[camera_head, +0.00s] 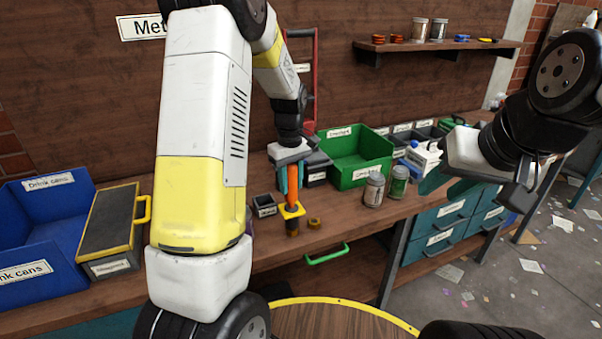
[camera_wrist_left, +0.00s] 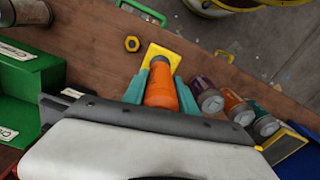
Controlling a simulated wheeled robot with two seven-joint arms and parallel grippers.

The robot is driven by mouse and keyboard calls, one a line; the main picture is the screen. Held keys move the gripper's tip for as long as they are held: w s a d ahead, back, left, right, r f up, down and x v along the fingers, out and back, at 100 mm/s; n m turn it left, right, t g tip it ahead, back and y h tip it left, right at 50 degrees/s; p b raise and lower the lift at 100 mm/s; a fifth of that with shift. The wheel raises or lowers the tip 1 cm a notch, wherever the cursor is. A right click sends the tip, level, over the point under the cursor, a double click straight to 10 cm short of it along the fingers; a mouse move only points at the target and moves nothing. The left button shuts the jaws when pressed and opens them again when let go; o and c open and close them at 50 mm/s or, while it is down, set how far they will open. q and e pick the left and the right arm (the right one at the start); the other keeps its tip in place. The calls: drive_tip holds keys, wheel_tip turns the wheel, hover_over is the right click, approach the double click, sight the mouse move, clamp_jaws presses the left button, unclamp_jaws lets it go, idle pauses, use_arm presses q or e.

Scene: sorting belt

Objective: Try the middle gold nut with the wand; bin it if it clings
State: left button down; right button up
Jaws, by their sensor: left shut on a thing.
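My left gripper (camera_head: 292,190) is shut on the orange handle of the wand (camera_head: 293,185), which points down over the bench. The wand has a yellow square plate near its lower end, and it also shows in the left wrist view (camera_wrist_left: 160,88). A brownish-gold piece shows under the plate in the head view; I cannot tell whether it is the wand's tip or a nut. A gold nut (camera_head: 314,223) lies on the bench just right of the wand, apart from it; it also shows in the left wrist view (camera_wrist_left: 132,44). My right gripper (camera_head: 452,186) is open and empty, at the right.
A blue drink cans bin (camera_head: 45,245) is far left. Several cans (camera_wrist_left: 236,106) show in the left wrist view.

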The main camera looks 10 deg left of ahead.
use_arm(q)
drive_tip(key=shift+f, duration=0.55)
idle(0.6)
drive_tip(key=shift+r, duration=0.15)
idle(0.4)
